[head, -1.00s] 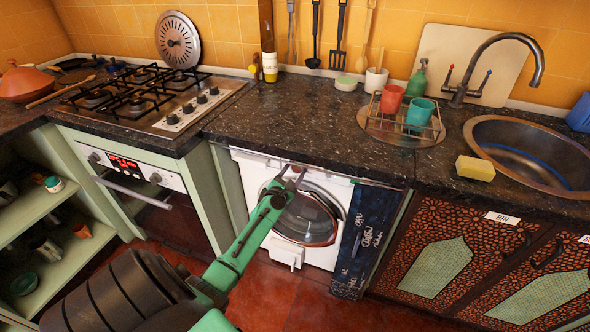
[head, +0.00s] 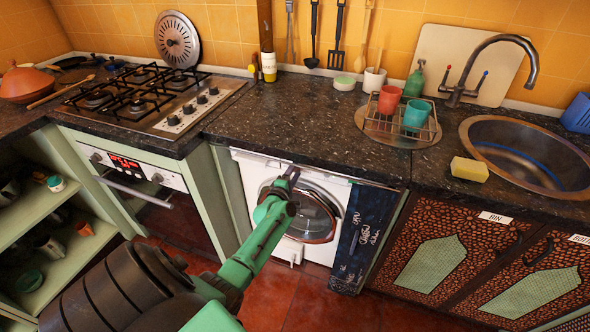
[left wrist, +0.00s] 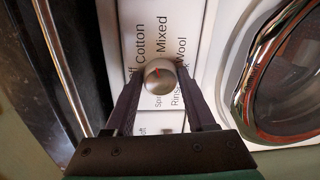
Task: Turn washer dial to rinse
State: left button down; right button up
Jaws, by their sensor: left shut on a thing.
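The white washer (head: 249,181) stands under the counter, with its round glass door (head: 310,222) closed. My left gripper (head: 291,173) is at its top panel and hides the dial in the head view. In the left wrist view, the silver round dial (left wrist: 160,80) sits between the two dark fingers of my left gripper (left wrist: 161,73). They are shut on its sides. A small red mark shows on the dial's upper part. Labels around it include Cotton, Mixed, Wool, Rinse and a partly hidden Spin; Rinse is at the lower right. My right gripper is out of view.
The dark countertop (head: 290,125) overhangs just above the washer panel. Red floor tiles are clear in front.

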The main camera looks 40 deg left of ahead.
pick_arm(q)
jog(key=m, duration=0.4)
jog(key=shift+f+p, duration=0.1)
jog(key=shift+p, duration=0.25)
jog(key=m, duration=0.4)
jog(key=shift+f+m+y, duration=0.1)
jog(key=shift+m+y, duration=0.2)
jog(key=shift+y, duration=0.1)
jog(key=m, duration=0.4)
jog(key=shift+f, duration=0.15)
jog(key=m, duration=0.3)
jog(key=shift+m+y, duration=0.4)
jog(key=m+b, duration=0.1)
jog(key=m, duration=0.2)
jog(key=shift+a+f+m, duration=0.1)
jog(key=shift+m, duration=0.2)
jog(key=shift+s+a+m+t+b, duration=0.15)
jog(key=shift+m+b, duration=0.95)
jog(key=shift+m, duration=1.3)
jog(key=shift+w+m+t+b, duration=0.15)
jog(key=shift+m+b, duration=0.95)
jog(key=shift+m, duration=1.3)
jog(key=shift+s, duration=0.1)
